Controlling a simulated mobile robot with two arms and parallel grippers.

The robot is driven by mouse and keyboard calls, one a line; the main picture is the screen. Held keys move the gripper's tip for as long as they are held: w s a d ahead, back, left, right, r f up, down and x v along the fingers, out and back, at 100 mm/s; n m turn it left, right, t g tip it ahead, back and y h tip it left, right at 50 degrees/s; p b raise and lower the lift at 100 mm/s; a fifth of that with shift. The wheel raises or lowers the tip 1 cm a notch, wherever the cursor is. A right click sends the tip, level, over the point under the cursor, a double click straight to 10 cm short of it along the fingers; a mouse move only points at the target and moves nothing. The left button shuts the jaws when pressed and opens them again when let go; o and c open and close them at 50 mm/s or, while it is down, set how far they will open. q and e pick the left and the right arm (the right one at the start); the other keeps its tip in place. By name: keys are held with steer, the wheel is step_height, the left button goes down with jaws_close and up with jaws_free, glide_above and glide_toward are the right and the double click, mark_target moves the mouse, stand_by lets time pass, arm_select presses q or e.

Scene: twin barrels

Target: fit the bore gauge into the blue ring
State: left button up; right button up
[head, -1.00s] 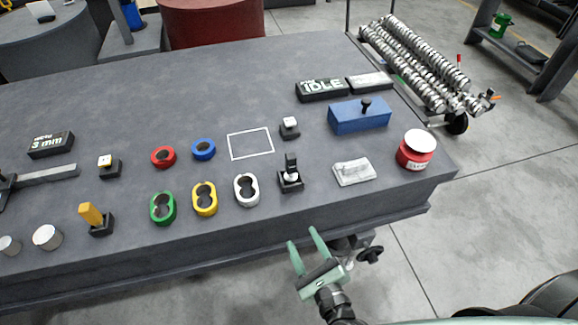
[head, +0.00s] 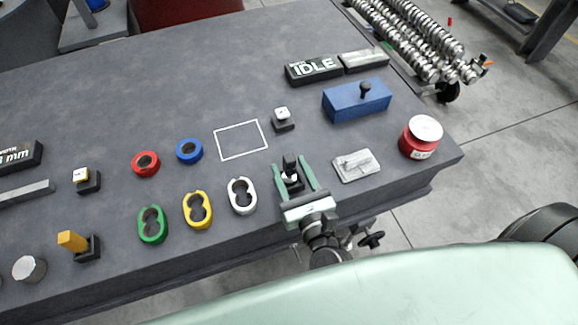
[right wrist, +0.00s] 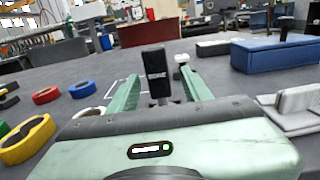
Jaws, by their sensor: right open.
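The bore gauge (head: 290,166) is a black upright piece in a small dark stand near the table's front edge. The blue ring (head: 190,159) lies flat on the table to the left, beside the red ring (head: 146,174). It also shows at the left of the right wrist view (right wrist: 82,91). My left gripper is not in view.
White (head: 242,208), yellow (head: 198,224) and green (head: 153,238) double-hole pieces stand left of the gauge. A white outlined square (head: 240,158) is empty.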

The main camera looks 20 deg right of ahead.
steer(key=w, duration=0.3)
steer(key=shift+a+r, duration=0.1)
steer(key=shift+r, duration=0.1)
steer(key=shift+w+p, duration=0.3)
steer(key=shift+w, duration=0.05)
steer(key=shift+f, duration=0.1)
jaws_close()
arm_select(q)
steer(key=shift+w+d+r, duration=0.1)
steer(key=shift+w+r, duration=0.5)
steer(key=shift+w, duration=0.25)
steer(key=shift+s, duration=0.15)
